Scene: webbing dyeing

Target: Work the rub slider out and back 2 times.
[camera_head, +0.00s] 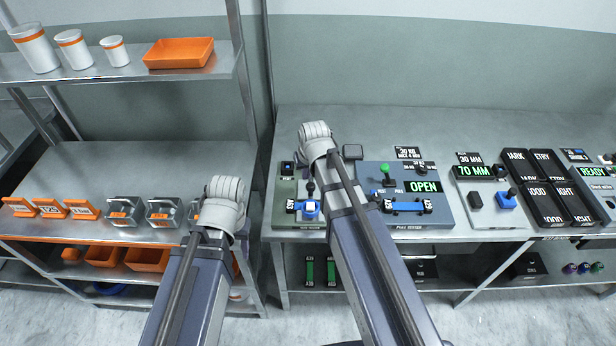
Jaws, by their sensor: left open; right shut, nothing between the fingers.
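A green-grey panel (285,190) sits at the left end of the right-hand bench. On its front part is a blue slider with a white-topped block (311,208), between small labels; I cannot read whether it is the rub slider. My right gripper (316,133) is above the back of this panel, apart from the blue slider, shut and empty. My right forearm covers the panel's right edge. My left gripper (226,192) is open in front of the left shelf's right end. The fingertips of both are hard to make out.
A blue-grey panel (440,215) with a green-knobbed lever, a blue bar and an OPEN display stands to the right. Further right are a 70 MM unit (475,172) and black boxes (545,185). The left shelf (110,160) holds orange and metal holders.

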